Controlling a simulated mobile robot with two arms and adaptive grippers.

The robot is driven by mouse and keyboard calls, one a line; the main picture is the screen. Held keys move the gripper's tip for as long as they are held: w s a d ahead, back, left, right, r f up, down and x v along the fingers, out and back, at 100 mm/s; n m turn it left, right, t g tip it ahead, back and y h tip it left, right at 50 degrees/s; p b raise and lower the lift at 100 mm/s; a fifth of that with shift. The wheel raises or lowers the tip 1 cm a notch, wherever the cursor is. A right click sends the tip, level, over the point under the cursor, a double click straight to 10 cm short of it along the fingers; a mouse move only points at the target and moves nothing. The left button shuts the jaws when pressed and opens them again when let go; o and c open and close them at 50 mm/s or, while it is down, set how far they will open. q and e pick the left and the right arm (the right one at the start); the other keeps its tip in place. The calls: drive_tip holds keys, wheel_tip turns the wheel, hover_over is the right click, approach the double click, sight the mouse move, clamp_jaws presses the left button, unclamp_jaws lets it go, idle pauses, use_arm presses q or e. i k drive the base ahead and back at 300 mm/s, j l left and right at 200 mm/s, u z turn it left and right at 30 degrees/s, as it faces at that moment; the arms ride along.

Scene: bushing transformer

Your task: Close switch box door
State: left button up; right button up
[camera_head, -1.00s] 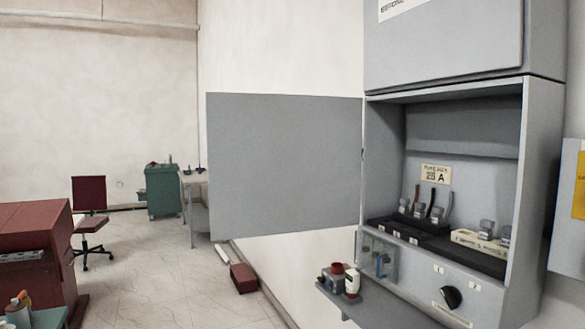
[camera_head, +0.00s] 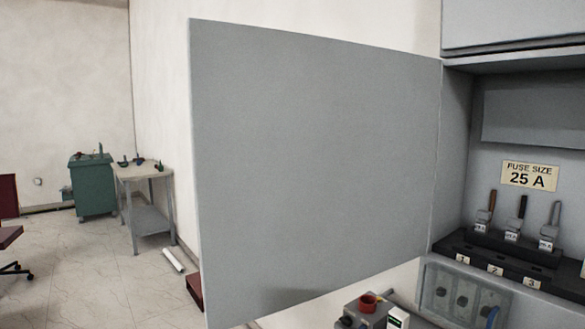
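The switch box door (camera_head: 310,165) is a flat grey panel, swung wide open to the left of the box and filling the middle of the view. It is hinged along the left edge of the grey switch box (camera_head: 455,150), whose inside is exposed. Inside are several fuse holders (camera_head: 512,230) on a black strip numbered 1, 2, 3, below a label (camera_head: 529,176) reading "FUSE SIZE 25 A". A dark shadow lies near the door's lower edge. Neither of my grippers is in view.
A work table (camera_head: 145,180) and green cabinet (camera_head: 92,185) stand back left. The floor (camera_head: 85,270) left of the door is mostly clear.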

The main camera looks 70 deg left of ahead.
sight(313, 156)
drive_tip(key=k+j, duration=0.1)
drive_tip(key=j, duration=0.8)
drive_tip(key=k+j, duration=0.15)
drive_tip(key=j, duration=0.75)
drive_tip(key=k+j+z, duration=0.1)
drive_tip(key=j, duration=0.35)
drive_tip(key=k+j, duration=0.15)
drive_tip(key=j, duration=0.3)
